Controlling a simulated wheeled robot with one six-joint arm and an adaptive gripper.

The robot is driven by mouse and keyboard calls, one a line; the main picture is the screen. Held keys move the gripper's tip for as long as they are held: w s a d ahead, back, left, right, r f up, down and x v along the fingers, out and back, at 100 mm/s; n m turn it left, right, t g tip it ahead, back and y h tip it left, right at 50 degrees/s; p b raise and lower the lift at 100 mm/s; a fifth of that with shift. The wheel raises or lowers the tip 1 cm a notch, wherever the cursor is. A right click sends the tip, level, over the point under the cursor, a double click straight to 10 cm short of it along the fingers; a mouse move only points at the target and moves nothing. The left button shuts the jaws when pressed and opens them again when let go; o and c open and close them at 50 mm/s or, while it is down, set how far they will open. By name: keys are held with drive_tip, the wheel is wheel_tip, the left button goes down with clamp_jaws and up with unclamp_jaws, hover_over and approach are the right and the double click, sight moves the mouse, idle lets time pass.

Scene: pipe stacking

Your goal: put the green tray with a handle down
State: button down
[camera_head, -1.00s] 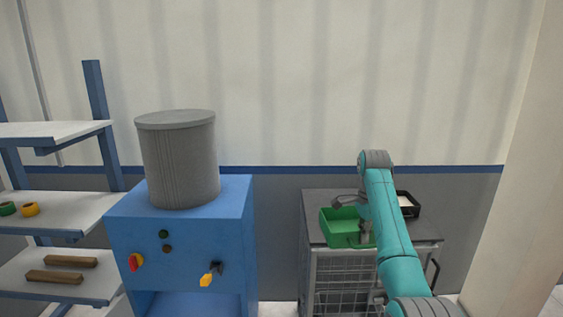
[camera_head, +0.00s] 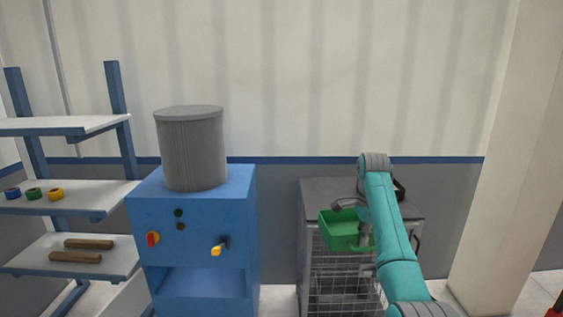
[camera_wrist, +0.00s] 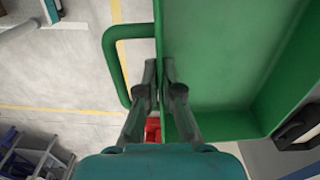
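The green tray with a handle (camera_head: 341,233) is in my gripper, near the front left edge of the wire cart in the head view. It looks level and empty. In the wrist view the tray (camera_wrist: 222,60) fills the right side, and its green handle (camera_wrist: 112,62) sticks out to the left. My gripper (camera_wrist: 160,72) is shut on the tray's wall on the handle side, one finger on each face. It also shows in the head view (camera_head: 364,238), partly hidden by my arm. Floor shows beneath the handle in the wrist view.
The wire cart (camera_head: 325,188) has a grey top, with a dark box (camera_head: 399,190) behind my arm. A blue machine (camera_head: 190,215) with a grey ribbed cylinder (camera_head: 192,150) stands left. Blue-framed shelves (camera_head: 75,198) hold tape rolls and brown bars.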

drive_tip(key=shift+f, duration=0.8)
drive_tip(key=s+a+f+n, duration=0.1)
drive_tip(key=s+f+n, duration=0.35)
drive_tip(key=f, duration=0.65)
drive_tip(key=s+a+f+n, duration=0.25)
drive_tip(key=s+f, duration=0.25)
drive_tip(key=f, duration=0.5)
drive_tip(key=s+a+f+n, duration=0.2)
drive_tip(key=s+f+n, duration=0.7)
drive_tip(key=s+f, duration=0.7)
drive_tip(key=s, duration=0.4)
drive_tip(key=shift+s+f+n, duration=0.15)
drive_tip(key=shift+f+n, duration=0.1)
drive_tip(key=shift+n, duration=0.05)
